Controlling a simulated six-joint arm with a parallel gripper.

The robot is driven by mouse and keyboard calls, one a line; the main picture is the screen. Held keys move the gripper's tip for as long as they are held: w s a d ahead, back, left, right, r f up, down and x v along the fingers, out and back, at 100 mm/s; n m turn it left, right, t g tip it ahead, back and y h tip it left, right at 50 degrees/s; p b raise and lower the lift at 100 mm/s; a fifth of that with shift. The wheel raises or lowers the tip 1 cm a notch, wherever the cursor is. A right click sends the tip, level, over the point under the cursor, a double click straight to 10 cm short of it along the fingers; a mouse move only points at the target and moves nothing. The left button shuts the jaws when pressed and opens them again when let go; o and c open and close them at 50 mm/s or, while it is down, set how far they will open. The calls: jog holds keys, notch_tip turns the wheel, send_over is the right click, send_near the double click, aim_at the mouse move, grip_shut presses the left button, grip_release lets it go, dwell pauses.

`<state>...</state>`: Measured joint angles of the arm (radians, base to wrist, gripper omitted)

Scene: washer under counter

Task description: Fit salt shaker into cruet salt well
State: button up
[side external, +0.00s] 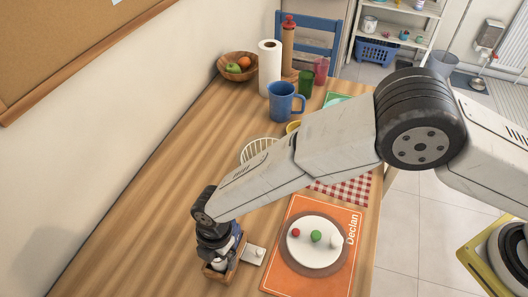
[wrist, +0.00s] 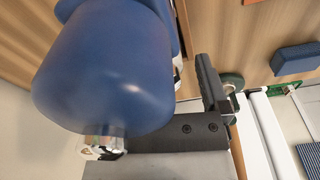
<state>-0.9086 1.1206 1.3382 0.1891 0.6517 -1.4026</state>
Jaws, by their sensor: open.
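In the side external view, my gripper (side external: 217,248) points down over a small wooden holder (side external: 216,275) at the table's near left; I take this for the cruet. Its wells are mostly hidden by my gripper. A large, smooth blue rounded body (wrist: 105,70) with a shiny metal end (wrist: 104,147) fills the left of the wrist view, very close to the camera; it may be a shaker. One dark finger (wrist: 210,85) shows to its right, apart from its main body. The other finger is hidden. Which piece is the salt shaker I cannot tell. My gripper is open.
A pale flat piece with a small knob (side external: 254,254) lies right of the holder. An orange placemat (side external: 342,283) with a plate (side external: 300,262) is further right. A blue mug (side external: 282,103), paper roll (side external: 269,68) and fruit bowl (side external: 230,77) stand far back. The left wall is close.

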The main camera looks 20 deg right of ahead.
jog(key=shift+r, duration=0.2)
notch_tip(320, 180, up, 12)
jog(key=d, duration=0.1)
jog(key=shift+w, duration=0.4)
jog(key=shift+d+f, duration=0.1)
dwell(0.5)
jog(key=w+d+r+m+t, duration=0.1)
jog(key=w+d+r+m, duration=0.35)
jog(key=d, duration=0.75)
jog(key=w+d+r+m+t, duration=0.1)
jog(key=d+m, duration=0.7)
jog(key=d, duration=0.4)
jog(key=s+d+m, duration=0.5)
jog(key=d+m, duration=0.1)
jog(key=d, duration=0.3)
jog(key=s+d+m+t+h, duration=0.1)
jog(key=s+d+m, duration=0.4)
jog(key=d, duration=0.5)
jog(key=shift+r+m, duration=0.4)
jog(key=shift+m, duration=0.25)
